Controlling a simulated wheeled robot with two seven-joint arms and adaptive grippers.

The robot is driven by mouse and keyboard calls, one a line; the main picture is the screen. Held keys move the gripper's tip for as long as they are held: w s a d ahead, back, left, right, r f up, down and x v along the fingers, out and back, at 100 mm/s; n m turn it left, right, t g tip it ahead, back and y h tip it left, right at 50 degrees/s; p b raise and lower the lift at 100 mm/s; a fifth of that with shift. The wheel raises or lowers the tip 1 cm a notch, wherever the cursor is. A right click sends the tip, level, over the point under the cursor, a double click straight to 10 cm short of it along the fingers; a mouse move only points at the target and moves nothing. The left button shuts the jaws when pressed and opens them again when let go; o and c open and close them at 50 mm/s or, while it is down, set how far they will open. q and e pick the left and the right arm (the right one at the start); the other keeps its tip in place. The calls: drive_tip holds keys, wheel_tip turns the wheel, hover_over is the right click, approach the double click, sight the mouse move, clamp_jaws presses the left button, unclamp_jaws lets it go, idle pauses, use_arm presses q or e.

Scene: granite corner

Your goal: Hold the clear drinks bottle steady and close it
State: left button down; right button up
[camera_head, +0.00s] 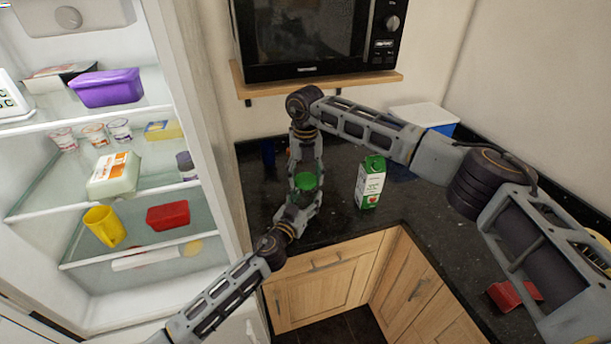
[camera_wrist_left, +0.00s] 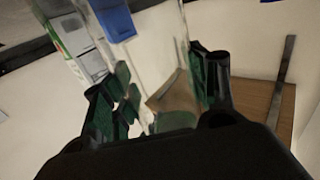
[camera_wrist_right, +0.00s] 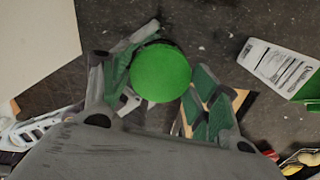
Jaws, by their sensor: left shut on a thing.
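The clear drinks bottle (camera_wrist_left: 155,50) shows as see-through walls between the fingers in the left wrist view; arms hide most of it in the head view. My left gripper (camera_wrist_left: 163,85) is shut on the bottle.
A green and white carton (camera_head: 371,185) stands on the dark counter to the right of the grippers. A white-lidded blue box (camera_head: 425,117) is behind. A microwave (camera_head: 315,40) sits on a shelf above. The open fridge (camera_head: 210,150) is at left. A red object (camera_head: 514,296) lies at right.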

drive_tip(key=o, duration=0.4)
drive_tip(key=shift+r, duration=0.15)
drive_tip(key=shift+r, duration=5.9)
use_arm(q)
drive_tip(key=shift+c, duration=1.8)
unclamp_jaws()
drive_tip(key=shift+s+a, duration=0.1)
drive_tip(key=v, duration=1.1)
drive_tip(key=shift+s+a, duration=0.2)
drive_tip(key=shift+s, duration=0.15)
